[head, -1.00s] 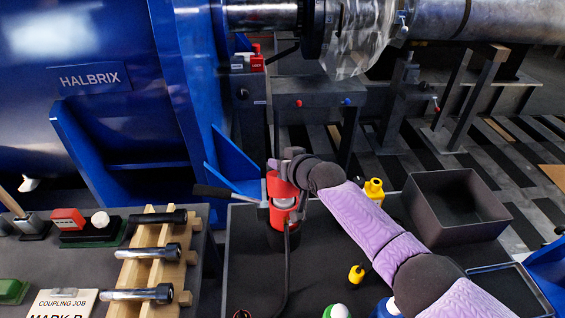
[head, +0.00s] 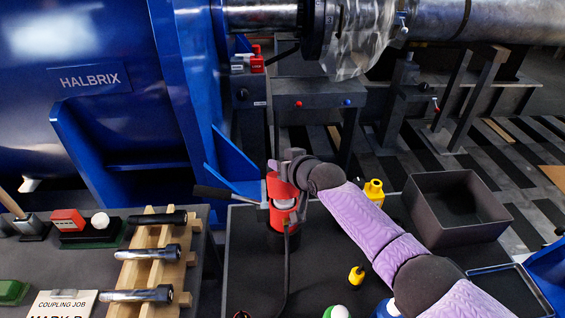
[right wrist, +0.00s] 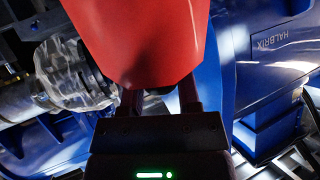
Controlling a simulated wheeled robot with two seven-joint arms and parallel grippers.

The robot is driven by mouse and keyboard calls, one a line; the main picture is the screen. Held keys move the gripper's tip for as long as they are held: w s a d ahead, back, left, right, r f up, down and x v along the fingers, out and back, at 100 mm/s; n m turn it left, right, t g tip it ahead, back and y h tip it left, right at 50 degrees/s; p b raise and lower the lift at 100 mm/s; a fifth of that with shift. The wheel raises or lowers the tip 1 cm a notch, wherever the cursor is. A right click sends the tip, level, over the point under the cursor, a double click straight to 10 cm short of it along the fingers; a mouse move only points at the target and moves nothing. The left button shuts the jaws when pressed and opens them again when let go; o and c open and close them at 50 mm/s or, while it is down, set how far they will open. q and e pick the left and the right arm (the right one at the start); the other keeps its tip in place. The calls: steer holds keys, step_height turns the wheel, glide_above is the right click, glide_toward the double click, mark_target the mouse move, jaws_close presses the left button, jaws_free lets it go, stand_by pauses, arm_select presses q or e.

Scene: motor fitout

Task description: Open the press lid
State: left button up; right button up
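The press (head: 281,190) is a red, upright body on the dark bench, in the middle of the head view. A dark lever sticks out to its left. My right gripper (head: 288,160) is at the top of the press, its arm coming in from the lower right. In the right wrist view a large red surface (right wrist: 140,40) fills the upper middle and hides the fingertips. The two fingers stand apart just below it; I cannot tell whether they hold anything. Whether the lid is open or shut is unclear. My left gripper is out of view.
A dark open box (head: 455,205) stands right of the press, with a yellow item (head: 374,191) beside it. A wooden rack (head: 155,250) with metal pins is at left. A dark cable runs down from the press. The blue motor (head: 90,90) stands behind.

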steer(key=o, duration=0.4)
steer(key=shift+r, duration=0.1)
steer(key=p+v, duration=0.4)
steer(key=p, duration=0.1)
steer(key=shift+s+d+r, duration=0.1)
steer(key=shift+r, duration=0.45)
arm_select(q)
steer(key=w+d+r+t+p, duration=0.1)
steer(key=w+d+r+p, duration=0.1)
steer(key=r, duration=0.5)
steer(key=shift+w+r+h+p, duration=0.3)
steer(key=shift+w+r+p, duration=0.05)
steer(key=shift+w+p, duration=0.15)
arm_select(e)
steer(key=shift+s+f+v, duration=0.1)
steer(key=shift+f+v, duration=0.05)
steer(key=shift+v, duration=0.7)
steer(key=shift+s+f+v, duration=0.1)
steer(key=shift+f+v, duration=0.05)
steer(key=shift+v, duration=0.7)
steer(key=shift+f+v, duration=0.15)
steer(key=shift+v, duration=0.7)
